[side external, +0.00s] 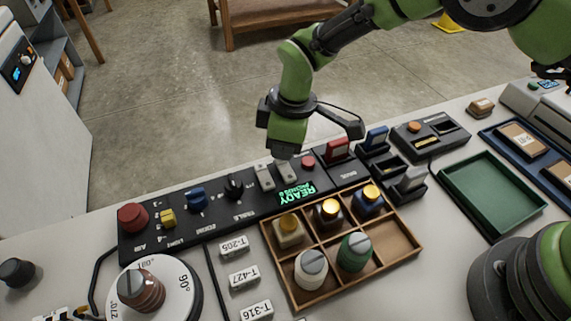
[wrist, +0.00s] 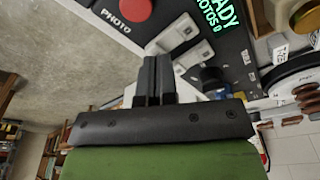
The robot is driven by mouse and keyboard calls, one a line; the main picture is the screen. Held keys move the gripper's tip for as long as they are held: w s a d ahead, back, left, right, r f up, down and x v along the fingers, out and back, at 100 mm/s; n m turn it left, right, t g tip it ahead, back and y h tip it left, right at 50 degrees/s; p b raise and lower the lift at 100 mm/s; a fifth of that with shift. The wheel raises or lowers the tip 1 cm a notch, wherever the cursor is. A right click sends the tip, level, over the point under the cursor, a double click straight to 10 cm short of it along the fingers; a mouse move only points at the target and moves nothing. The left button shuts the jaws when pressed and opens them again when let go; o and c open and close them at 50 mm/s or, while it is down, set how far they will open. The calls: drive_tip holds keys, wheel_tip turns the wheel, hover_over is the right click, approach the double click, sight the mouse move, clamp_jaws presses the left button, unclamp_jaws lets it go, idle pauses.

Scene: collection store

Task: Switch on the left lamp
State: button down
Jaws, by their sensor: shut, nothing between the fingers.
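Two pale rocker switches sit side by side on the black control panel (side external: 215,209). One rocker (side external: 264,176) is on the left and the other rocker (side external: 286,173) is on the right in the side view. Both also show in the wrist view, one above (wrist: 172,35) and one below right (wrist: 196,60). I cannot read their labels or tell which serves the left lamp. My gripper (side external: 283,153) is shut and empty, pointing down at the right rocker; contact is unclear. Its closed fingers show in the wrist view (wrist: 156,66). No lamp is clearly in view.
A red button (side external: 308,162) and a green READY display (side external: 297,192) flank the rockers. Blue and black knobs stand to the left. A wooden tray (side external: 400,243) of several capped bottles lies in front. An empty green tray (side external: 490,190) lies right.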

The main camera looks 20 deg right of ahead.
drive_tip(key=shift+f, duration=0.7)
drive_tip(key=shift+r, duration=3.55)
drive_tip(key=s+d+r+m+t, duration=0.1)
drive_tip(key=s+d+r+m, duration=0.25)
drive_tip(key=d+r, duration=0.4)
drive_tip(key=s+d+r+m+t, duration=0.2)
drive_tip(key=d+r+m, duration=0.25)
drive_tip(key=r, duration=0.65)
drive_tip(key=s+d+r+m+t, duration=0.1)
drive_tip(key=s+d+m, duration=0.3)
drive_tip(key=s, duration=0.4)
drive_tip(key=s+d+r+m+t, duration=0.1)
drive_tip(key=s+d+m, duration=0.3)
drive_tip(key=s, duration=0.4)
drive_tip(key=shift+s+d+t, duration=0.15)
drive_tip(key=shift+s+t, duration=0.25)
drive_tip(key=shift+t, duration=0.2)
